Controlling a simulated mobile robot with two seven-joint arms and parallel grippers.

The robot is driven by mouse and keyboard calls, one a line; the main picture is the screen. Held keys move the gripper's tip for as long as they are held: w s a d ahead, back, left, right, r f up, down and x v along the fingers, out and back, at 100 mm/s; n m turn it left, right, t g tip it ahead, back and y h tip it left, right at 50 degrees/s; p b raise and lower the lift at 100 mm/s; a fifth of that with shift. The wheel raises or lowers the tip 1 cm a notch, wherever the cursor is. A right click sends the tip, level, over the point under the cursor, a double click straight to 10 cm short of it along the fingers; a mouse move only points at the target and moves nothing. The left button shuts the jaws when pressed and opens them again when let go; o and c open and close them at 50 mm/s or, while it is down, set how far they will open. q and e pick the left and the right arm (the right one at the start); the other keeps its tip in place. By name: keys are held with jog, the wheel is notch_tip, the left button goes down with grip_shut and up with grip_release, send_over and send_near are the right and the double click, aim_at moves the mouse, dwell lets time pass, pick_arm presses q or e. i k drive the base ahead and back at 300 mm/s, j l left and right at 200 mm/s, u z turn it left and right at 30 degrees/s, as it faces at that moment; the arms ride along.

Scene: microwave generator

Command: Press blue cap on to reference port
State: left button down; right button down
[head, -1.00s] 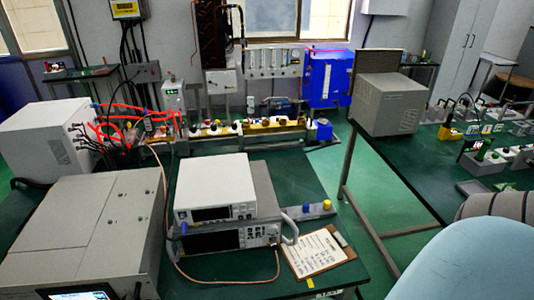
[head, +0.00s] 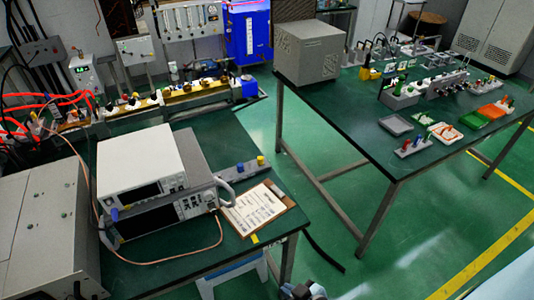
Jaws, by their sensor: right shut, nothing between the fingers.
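A small blue cap (head: 239,168) sits on a grey strip (head: 248,172) beside the stacked instruments on the near green bench. A yellow cap (head: 261,161) sits at the strip's right end. Another blue piece (head: 115,214) is at the left front of the lower instrument (head: 165,208). I cannot tell which fitting is the reference port. My right gripper (head: 303,291) shows only partly at the bottom edge, beyond the bench's front corner. It is shut and empty, well apart from the caps. My left gripper is not in view.
A clipboard (head: 255,208) lies at the near bench's front right. A thin copper-coloured cable (head: 150,263) loops across the bench. A second green bench (head: 350,130) on the right holds a grey box (head: 308,52), racks and trays. Green floor (head: 262,105) lies between the benches.

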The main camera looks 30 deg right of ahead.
aim_at(240, 169)
jog(key=z, duration=0.6)
jog(key=i+j+u, duration=0.1)
jog(key=u, duration=0.25)
jog(key=i+u, duration=0.2)
jog(key=u, duration=0.15)
jog(key=i+u, duration=0.15)
jog(key=u, duration=0.2)
jog(key=z, duration=1.2)
jog(key=i+l+z, duration=0.5)
